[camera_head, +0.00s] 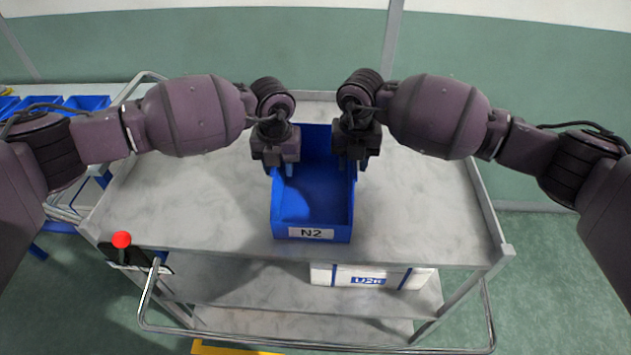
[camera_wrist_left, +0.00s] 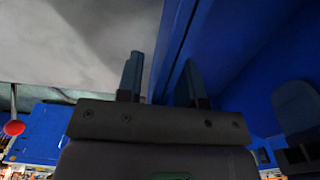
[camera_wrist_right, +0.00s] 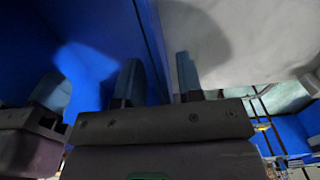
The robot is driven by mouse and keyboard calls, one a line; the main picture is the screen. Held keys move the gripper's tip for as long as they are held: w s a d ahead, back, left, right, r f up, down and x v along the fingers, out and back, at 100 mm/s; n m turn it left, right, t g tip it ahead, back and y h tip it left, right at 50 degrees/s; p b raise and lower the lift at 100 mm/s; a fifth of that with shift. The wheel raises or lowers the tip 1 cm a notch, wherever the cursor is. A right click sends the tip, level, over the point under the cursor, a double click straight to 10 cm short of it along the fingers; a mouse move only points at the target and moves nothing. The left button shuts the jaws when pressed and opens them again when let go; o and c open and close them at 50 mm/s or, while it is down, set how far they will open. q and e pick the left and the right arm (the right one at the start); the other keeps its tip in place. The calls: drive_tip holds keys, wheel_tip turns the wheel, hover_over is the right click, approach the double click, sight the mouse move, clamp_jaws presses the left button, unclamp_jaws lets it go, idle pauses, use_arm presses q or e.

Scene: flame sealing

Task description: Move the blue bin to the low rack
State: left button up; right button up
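The blue bin (camera_head: 313,205), labelled N2 on its front, stands upright on the grey cart top (camera_head: 410,215). It looks empty. My left gripper (camera_head: 278,167) is at its left side wall and my right gripper (camera_head: 352,166) at its right side wall, both toward the back. In the left wrist view the bin wall (camera_wrist_left: 178,45) runs between two fingers that stand apart. In the right wrist view the other wall (camera_wrist_right: 152,40) also runs between parted fingers. Both grippers look open, with gaps beside the wall. No rack is clearly identifiable apart from the cart's lower shelves (camera_head: 235,285).
A white box with blue bands (camera_head: 330,274) sits on the middle shelf, toward the right. A metal handle (camera_head: 300,345) runs along the cart's front, with a red button (camera_head: 121,239) at the left corner. Other blue bins (camera_head: 88,103) stand at far left. The cart top around the bin is clear.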

use_arm(q)
drive_tip(key=shift+c, duration=0.3)
use_arm(e)
drive_tip(key=shift+c, duration=0.3)
use_arm(q)
clamp_jaws()
use_arm(e)
clamp_jaws()
use_arm(q)
drive_tip(key=shift+r, duration=0.15)
use_arm(e)
drive_tip(key=shift+r, duration=0.15)
